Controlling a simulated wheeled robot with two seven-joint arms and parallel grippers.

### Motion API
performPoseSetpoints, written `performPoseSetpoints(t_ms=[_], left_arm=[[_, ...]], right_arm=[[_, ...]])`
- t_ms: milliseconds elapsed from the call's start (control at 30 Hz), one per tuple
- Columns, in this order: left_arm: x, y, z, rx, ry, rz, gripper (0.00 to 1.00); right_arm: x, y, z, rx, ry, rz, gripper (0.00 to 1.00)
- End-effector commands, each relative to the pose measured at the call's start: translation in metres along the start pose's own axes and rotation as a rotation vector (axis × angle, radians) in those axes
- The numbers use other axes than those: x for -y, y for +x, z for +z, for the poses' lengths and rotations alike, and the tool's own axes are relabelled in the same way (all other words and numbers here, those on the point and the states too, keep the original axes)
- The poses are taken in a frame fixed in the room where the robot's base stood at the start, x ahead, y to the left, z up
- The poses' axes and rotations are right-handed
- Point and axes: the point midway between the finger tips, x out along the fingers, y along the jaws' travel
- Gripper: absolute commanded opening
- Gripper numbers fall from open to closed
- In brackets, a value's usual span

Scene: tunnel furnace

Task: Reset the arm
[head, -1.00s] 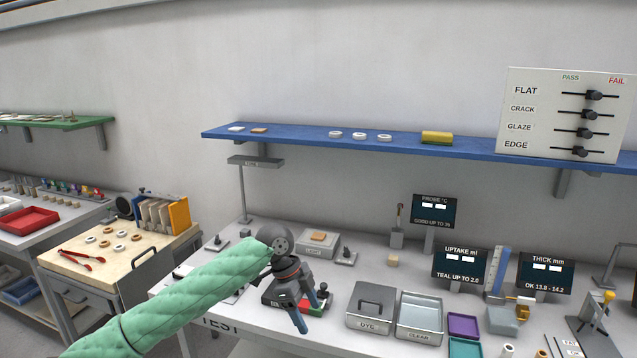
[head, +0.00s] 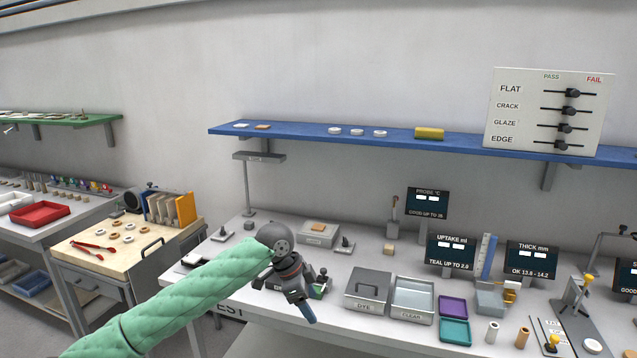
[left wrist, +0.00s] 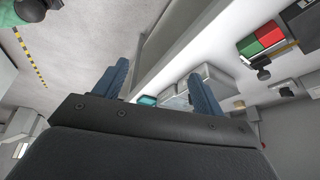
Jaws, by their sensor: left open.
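My left gripper (head: 308,312) hangs at the end of my green-sleeved left arm, over the front edge of the test bench (head: 345,330). In the left wrist view its two blue fingers (left wrist: 160,88) stand wide apart with nothing between them. A device with a green and red top shows beside the gripper in the left wrist view (left wrist: 262,40); in the head view it is mostly hidden behind the gripper. My right gripper is in neither view.
A grey DYE box (head: 381,290), a CLEAR tray (head: 412,300), a purple tray (head: 453,305) and a teal tray (head: 455,331) stand right of the gripper. Display screens stand behind. A blue shelf (head: 300,135) runs above. A wooden-topped cart (head: 100,255) stands left.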

Motion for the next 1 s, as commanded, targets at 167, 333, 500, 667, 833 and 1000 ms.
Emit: performPoseSetpoints(t_ms=[167,333,500,667,833,1000], left_arm=[[0.029,-0.009,0.001,-0.004,-0.097,-0.142,0.70],[0.064,-0.034,0.000,-0.035,-0.188,-0.306,0.70],[0.099,-0.069,-0.007,-0.095,-0.272,-0.481,0.70],[0.123,-0.085,-0.004,-0.162,-0.361,-0.619,0.70],[0.136,-0.080,0.011,-0.221,-0.460,-0.720,0.70],[0.137,-0.055,0.037,-0.261,-0.563,-0.789,0.70]], right_arm=[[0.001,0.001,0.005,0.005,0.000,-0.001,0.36],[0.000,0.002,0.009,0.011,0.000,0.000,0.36],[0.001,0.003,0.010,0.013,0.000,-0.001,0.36],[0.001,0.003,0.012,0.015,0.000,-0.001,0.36],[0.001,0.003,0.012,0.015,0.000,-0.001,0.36],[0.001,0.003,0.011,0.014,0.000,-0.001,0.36]])
